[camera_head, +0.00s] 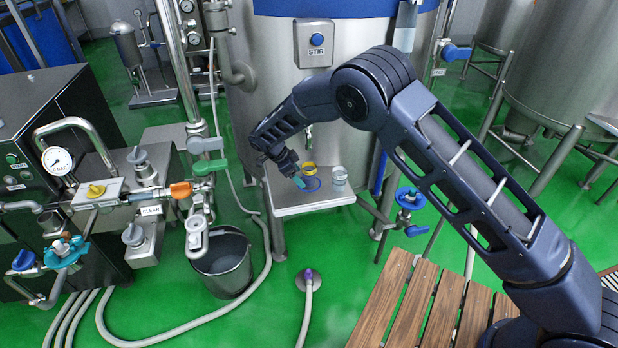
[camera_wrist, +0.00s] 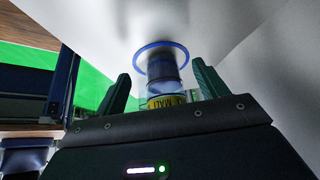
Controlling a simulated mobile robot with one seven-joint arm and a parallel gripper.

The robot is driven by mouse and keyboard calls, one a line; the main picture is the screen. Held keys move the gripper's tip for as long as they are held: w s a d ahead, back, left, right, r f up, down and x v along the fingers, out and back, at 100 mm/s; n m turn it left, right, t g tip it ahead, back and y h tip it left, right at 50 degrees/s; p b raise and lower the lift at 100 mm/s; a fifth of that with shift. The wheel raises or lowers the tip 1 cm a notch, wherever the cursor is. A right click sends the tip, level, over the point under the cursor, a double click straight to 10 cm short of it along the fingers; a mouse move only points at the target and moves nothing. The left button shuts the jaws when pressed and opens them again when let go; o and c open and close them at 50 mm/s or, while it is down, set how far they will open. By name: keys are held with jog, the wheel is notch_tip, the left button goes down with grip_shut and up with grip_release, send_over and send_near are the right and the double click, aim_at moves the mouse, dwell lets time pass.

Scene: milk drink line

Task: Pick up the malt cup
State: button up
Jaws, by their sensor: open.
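The malt cup (camera_head: 309,168) shows its yellow band at the tank's front, by a blue ring marked on the steel shelf. In the wrist view the malt cup (camera_wrist: 166,101) has a yellow label that reads MALT upside down, and dark contents. My gripper (camera_head: 299,181) is at the cup's left front side in the head view. In the wrist view my gripper (camera_wrist: 163,84) is open, with one green finger on each side of the cup and a gap at both. Its palm hides the cup's near end.
A clear cup (camera_head: 338,175) stands on the shelf (camera_head: 315,205) just right of the malt cup. A tap (camera_head: 308,134) hangs from the tank above. A bucket (camera_head: 221,262) and hoses lie on the floor to the left. A blue valve (camera_head: 411,198) is right of the shelf.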

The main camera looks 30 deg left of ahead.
aim_at(311, 173)
jog(key=w+d, duration=0.3)
jog(key=shift+w+d+f, duration=0.35)
jog(key=shift+d, duration=0.05)
jog(key=shift+w+f, duration=0.1)
jog(key=shift+f, duration=0.05)
jog(key=c, duration=1.3)
